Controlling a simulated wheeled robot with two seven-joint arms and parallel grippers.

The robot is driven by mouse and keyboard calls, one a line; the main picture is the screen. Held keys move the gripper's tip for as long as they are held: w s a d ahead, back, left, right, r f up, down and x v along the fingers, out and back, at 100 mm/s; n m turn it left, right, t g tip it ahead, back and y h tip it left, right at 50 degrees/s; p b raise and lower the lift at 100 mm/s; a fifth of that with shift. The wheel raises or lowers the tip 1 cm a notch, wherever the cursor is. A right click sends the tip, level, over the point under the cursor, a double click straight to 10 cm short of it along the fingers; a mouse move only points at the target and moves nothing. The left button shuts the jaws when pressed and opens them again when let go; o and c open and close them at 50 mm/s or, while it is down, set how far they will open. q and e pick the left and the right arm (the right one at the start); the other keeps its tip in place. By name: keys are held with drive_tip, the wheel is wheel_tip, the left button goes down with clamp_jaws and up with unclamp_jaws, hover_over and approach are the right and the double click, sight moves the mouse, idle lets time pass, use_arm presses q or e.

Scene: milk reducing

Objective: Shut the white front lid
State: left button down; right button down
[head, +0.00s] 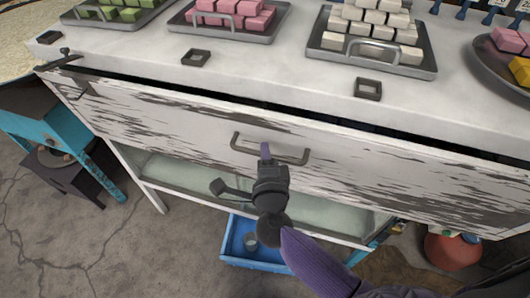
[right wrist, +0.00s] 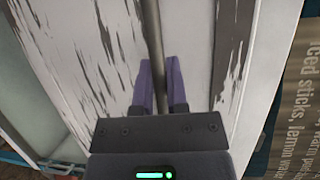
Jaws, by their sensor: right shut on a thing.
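The white front lid (head: 180,128) is a long panel with worn, peeling paint across the front of the counter. A dark gap runs along its top edge, so it stands slightly away from the countertop. Its dark bar handle (head: 290,158) sits near the middle of the panel. My right gripper (head: 266,152) is at the handle. In the right wrist view its purple fingers (right wrist: 159,85) are on both sides of the handle bar (right wrist: 154,45), shut on it. My left gripper is not in view.
Metal trays with green, pink (head: 228,22) and white blocks (head: 368,28) stand on the white countertop (head: 275,70). A round plate (head: 490,72) of blocks is at the right. Below are a glass-like shelf panel, a blue crate (head: 233,249) and a red round container (head: 452,250).

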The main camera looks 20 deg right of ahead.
idle(0.3)
drive_tip(key=shift+w+d+r+p, duration=0.25)
drive_tip(key=shift+w+d+p, duration=0.15)
drive_tip(key=shift+w, duration=0.15)
drive_tip(key=shift+w+d+r+p, duration=0.2)
drive_tip(key=shift+w+d+p, duration=0.15)
drive_tip(key=shift+w, duration=0.2)
drive_tip(key=c, duration=0.6)
unclamp_jaws()
drive_tip(key=shift+f, duration=0.1)
drive_tip(key=shift+c, duration=0.2)
drive_tip(key=shift+s, duration=0.1)
